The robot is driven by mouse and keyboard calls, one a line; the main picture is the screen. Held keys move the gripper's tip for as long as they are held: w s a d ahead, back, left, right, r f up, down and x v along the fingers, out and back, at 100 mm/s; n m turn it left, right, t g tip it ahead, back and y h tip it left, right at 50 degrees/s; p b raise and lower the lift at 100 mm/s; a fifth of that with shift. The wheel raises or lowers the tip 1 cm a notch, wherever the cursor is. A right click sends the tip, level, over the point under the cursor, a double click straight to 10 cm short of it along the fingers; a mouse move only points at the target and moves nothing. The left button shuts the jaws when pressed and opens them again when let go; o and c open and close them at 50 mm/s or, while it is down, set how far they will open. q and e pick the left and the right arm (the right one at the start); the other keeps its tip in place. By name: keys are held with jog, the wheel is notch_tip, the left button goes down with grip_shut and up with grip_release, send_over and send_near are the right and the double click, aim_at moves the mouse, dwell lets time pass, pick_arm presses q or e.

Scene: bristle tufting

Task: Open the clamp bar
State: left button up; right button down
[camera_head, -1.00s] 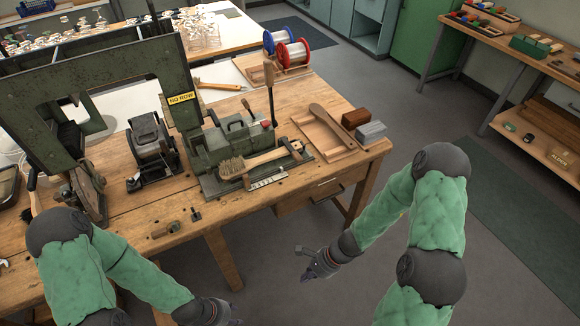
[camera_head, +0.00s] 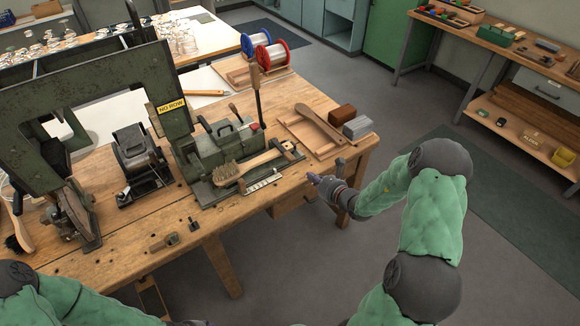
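The green tufting fixture (camera_head: 218,145) stands on the wooden bench. A brush (camera_head: 240,168) with pale bristles and a wooden handle lies along its front. A small dark clamp piece (camera_head: 290,150) sits at the right end of the brush handle; I cannot tell for sure whether it is the clamp bar or how it is set. A tall lever with a wooden grip (camera_head: 255,85) rises upright behind the fixture. My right gripper (camera_head: 326,172) is open and empty, in front of the bench's front right edge, apart from the fixture. My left gripper is below the picture; only its arm shows.
A wooden tray (camera_head: 312,138) with a paddle, and a brown and a grey block (camera_head: 356,127), are right of the fixture. A black device (camera_head: 140,160) and a tall green frame (camera_head: 95,90) stand left. Red and blue spools (camera_head: 265,50) are behind. Floor is free on the right.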

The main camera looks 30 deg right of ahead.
jog(key=shift+d+r, duration=0.1)
jog(key=shift+d, duration=0.05)
jog(key=shift+w, duration=0.15)
jog(key=b+x, duration=0.2)
jog(key=x, duration=0.6)
jog(key=shift+w+b, duration=0.1)
jog(key=shift+b, duration=0.25)
jog(key=shift+x, duration=0.8)
